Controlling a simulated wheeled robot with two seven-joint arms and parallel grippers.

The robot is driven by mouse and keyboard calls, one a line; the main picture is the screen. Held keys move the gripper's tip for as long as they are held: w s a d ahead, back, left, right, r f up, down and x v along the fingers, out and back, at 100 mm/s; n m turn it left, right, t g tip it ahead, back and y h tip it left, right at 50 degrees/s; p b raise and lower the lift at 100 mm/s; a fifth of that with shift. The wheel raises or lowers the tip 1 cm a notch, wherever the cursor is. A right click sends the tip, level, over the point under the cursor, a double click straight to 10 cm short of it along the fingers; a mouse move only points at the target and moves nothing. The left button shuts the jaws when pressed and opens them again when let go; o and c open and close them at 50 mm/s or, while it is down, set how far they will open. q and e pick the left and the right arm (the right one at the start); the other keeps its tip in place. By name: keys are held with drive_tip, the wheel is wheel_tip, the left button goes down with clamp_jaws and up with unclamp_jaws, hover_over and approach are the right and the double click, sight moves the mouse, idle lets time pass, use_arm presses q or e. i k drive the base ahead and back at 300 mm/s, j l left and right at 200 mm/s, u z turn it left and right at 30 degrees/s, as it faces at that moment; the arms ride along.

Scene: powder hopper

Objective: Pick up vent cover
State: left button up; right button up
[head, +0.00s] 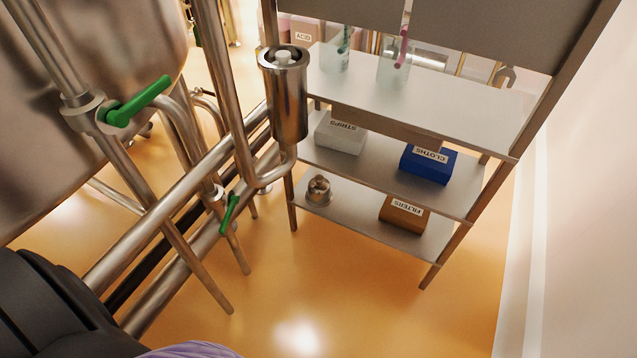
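A small shiny metal piece with a rounded, knob-like top (319,190) stands on the left end of the lowest shelf; it looks like the vent cover, though it is too small to be sure. A steel cylinder (288,100) with an open top and a pale round piece inside is fixed on the piping left of the shelves. Neither of my grippers shows in the head view.
The steel rack's bottom shelf (352,218) also holds a brown FILTERS box (402,215). Above are a white STRIPS box (340,134) and a blue CLOTHS box (428,164). Pipes with green valve handles (140,101) and a tank (90,60) fill the left. Floor in front (330,300) is clear.

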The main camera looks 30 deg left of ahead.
sight(319, 187)
drive_tip(key=i+u, duration=0.1)
drive_tip(key=u, duration=0.3)
drive_tip(key=i+u, duration=0.15)
drive_tip(key=u, duration=0.3)
drive_tip(key=i+u, duration=0.1)
drive_tip(key=u, duration=0.3)
drive_tip(key=i+l+u, duration=0.1)
drive_tip(key=u, duration=0.3)
